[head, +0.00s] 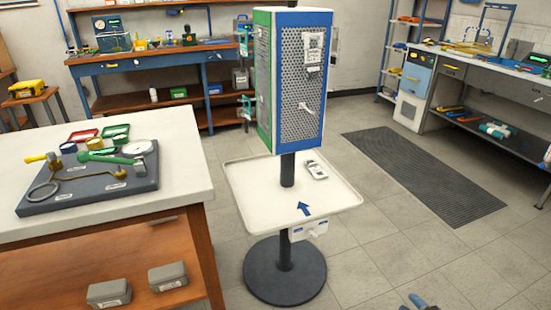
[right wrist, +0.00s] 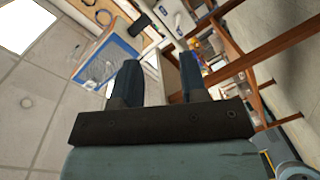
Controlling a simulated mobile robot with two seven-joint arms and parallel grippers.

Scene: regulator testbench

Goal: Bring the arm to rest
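My right gripper (head: 418,302) shows only as a small blue-grey tip at the bottom edge of the head view, over the floor and to the right of the stand's base. In the right wrist view, its two dark fingers (right wrist: 158,72) stand apart with nothing held between them. The wrist view is tilted, with background shelving and ceiling behind the fingers. My left gripper is not in view. The rest of my arms is hidden from the head view.
A perforated panel stand (head: 293,90) has a white tray (head: 245,190) holding a small handheld device (head: 317,170), and a round black base (head: 285,275). At left is a white-topped table (head: 170,135) with a grey regulator board (head: 75,200). Floor right of the stand is clear, with a dark mat (head: 420,175).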

